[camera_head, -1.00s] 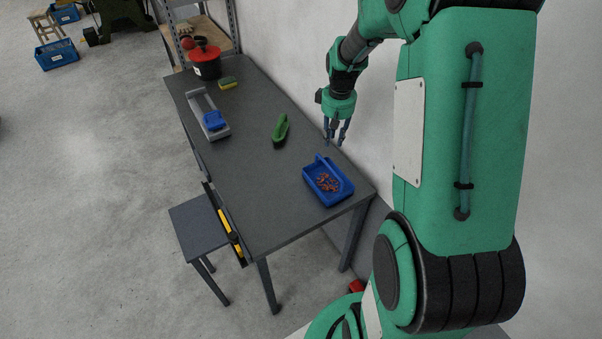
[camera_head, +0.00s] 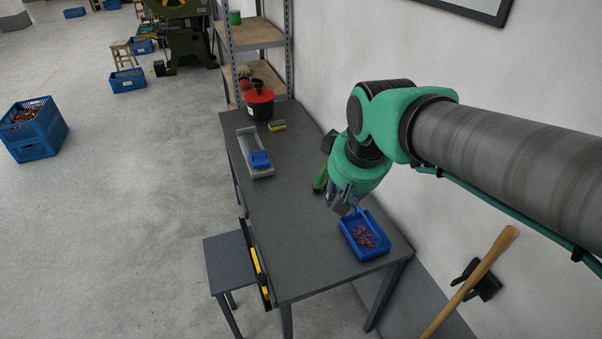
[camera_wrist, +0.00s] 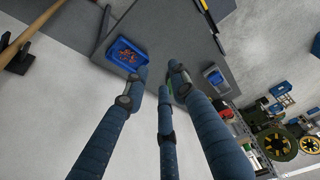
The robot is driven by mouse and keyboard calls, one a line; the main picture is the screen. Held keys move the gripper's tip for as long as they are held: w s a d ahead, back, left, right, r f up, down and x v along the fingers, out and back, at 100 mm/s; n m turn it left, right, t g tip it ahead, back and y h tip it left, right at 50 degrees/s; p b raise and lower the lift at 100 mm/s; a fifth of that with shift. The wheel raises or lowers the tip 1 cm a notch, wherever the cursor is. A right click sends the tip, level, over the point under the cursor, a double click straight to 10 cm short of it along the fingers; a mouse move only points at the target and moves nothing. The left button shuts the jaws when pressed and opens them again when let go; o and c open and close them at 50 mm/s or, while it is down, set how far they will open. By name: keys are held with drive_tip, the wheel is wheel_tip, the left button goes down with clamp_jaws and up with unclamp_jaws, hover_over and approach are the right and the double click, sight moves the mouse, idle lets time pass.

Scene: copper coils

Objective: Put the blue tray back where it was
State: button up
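The blue tray (camera_head: 371,257) holds several copper-coloured pieces and sits on the near right part of the grey table. It also shows in the wrist view (camera_wrist: 101,52), on the table beyond the fingers. My gripper (camera_head: 343,203) hangs above the table's wall side, just behind the tray's far end in the head view. In the wrist view its three blue fingers (camera_wrist: 157,75) are spread with nothing between them. I cannot tell from the head view how high the fingertips are over the tray.
A green brush (camera_head: 320,181) is partly hidden behind my gripper. A grey holder with a small blue bin (camera_head: 260,160), a yellow-green sponge (camera_head: 277,125) and a red-lidded black pot (camera_head: 260,102) stand farther along. The table's middle is clear. A wall borders its right side.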

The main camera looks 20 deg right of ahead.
drive_tip(key=s+a+r+t, duration=0.1)
drive_tip(key=s+a, duration=0.4)
drive_tip(key=s, duration=0.4)
drive_tip(key=shift+s+r+y, duration=0.15)
drive_tip(key=shift+r+y, duration=0.1)
drive_tip(key=shift+y, duration=0.05)
drive_tip(key=shift+a, duration=0.1)
drive_tip(key=shift+f+b, duration=1)
